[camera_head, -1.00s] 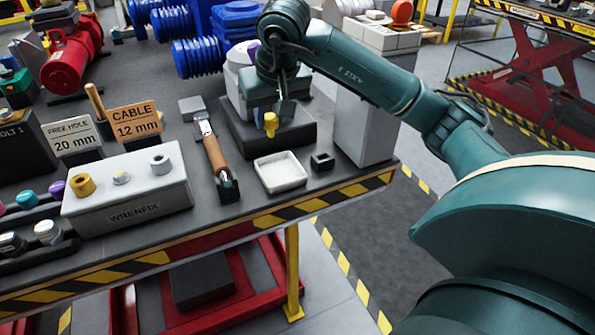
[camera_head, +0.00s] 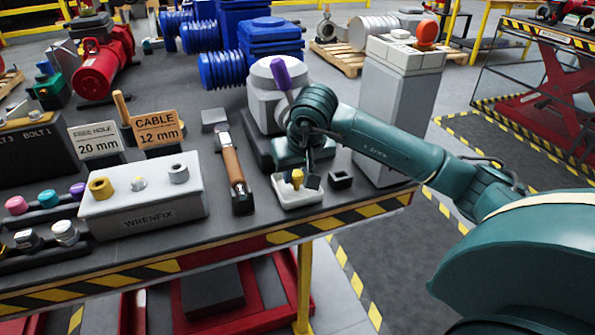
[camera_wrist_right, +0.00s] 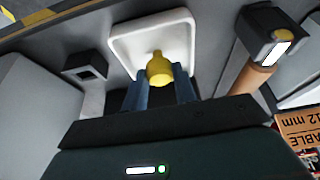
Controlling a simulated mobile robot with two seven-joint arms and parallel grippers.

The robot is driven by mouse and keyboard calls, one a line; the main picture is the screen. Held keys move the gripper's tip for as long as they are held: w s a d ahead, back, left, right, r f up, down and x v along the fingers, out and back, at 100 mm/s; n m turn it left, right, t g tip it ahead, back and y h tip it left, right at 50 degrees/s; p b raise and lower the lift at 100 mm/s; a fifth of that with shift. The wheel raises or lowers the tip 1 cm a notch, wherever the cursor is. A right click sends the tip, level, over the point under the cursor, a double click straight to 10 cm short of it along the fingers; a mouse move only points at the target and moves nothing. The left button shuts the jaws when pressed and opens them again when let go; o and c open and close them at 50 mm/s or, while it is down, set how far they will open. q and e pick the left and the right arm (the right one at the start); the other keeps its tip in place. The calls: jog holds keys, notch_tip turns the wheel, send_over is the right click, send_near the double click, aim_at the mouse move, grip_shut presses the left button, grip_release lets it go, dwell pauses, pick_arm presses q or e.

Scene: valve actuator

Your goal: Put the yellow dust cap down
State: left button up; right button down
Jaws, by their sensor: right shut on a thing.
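The yellow dust cap (camera_head: 297,177) is between the fingers of my right gripper (camera_head: 305,180), which is shut on it. In the head view the cap is over the small white tray (camera_head: 287,200) at the table's front edge. The right wrist view shows the yellow cap (camera_wrist_right: 160,69) between the two blue-grey fingers (camera_wrist_right: 161,90), in front of the white tray (camera_wrist_right: 125,38). I cannot tell whether the cap touches the tray floor. The gripper hides part of the tray. My left gripper is not in view.
A small black square holder (camera_head: 340,178) stands right of the tray. A brown-handled tool (camera_head: 232,166) lies to its left. The grey valve actuator with a purple top (camera_head: 281,75) stands behind. A grey WRENFIX block (camera_head: 145,200) is further left.

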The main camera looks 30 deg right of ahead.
jog(key=shift+f, duration=0.2)
jog(key=c, duration=1.1)
grip_release()
jog(key=shift+r, duration=0.1)
